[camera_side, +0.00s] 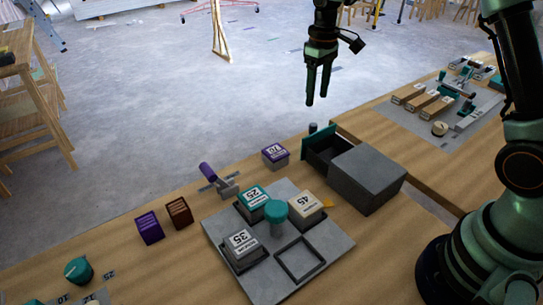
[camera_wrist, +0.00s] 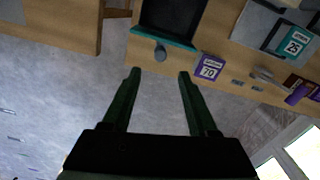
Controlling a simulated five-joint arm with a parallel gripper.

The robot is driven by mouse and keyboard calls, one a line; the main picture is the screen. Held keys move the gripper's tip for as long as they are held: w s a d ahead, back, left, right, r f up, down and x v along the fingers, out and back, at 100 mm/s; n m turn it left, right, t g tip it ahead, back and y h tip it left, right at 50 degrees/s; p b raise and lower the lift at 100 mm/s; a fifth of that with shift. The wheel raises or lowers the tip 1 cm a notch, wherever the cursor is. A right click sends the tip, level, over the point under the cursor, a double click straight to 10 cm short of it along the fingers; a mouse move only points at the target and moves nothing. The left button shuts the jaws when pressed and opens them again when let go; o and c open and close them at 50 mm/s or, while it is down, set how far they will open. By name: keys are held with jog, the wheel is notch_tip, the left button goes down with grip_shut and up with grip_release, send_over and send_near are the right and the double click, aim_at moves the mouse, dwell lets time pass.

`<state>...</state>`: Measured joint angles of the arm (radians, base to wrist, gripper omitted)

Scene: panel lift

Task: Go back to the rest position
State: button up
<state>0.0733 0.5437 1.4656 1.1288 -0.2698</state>
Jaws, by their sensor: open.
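My gripper (camera_side: 317,88) hangs in the air above and behind the far edge of the wooden table, fingers pointing down. In the wrist view its two fingers (camera_wrist: 158,73) stand apart with nothing between them. The grey panel (camera_side: 222,238) lies on the table. It bears blocks marked 25 (camera_side: 252,200), 45 (camera_side: 305,207) and 35 (camera_side: 241,246), a teal knob (camera_side: 276,211) in the middle, and one empty square frame (camera_side: 300,259). A purple block marked 70 (camera_side: 275,155) stands beyond the panel, apart from my gripper; it also shows in the wrist view (camera_wrist: 208,67).
A grey box (camera_side: 368,178) with an open drawer (camera_side: 322,150) stands right of the panel. A purple-handled lever (camera_side: 218,180), a purple block (camera_side: 149,227) and a brown block (camera_side: 180,212) stand left. A second table (camera_side: 400,118) lies at right. Air around my gripper is clear.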

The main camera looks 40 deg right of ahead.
notch_tip(320, 180, up, 2)
jog(key=shift+r, duration=0.1)
dwell(0.4)
jog(key=s+a+r+t, duration=0.2)
jog(key=s+r, duration=0.6)
jog(key=s+a+m+t, duration=0.1)
jog(key=s+m+t, duration=0.1)
jog(key=s, duration=0.9)
jog(key=shift+a+f+t, duration=0.2)
jog(key=shift+a+t, duration=0.05)
jog(key=shift+t, duration=0.55)
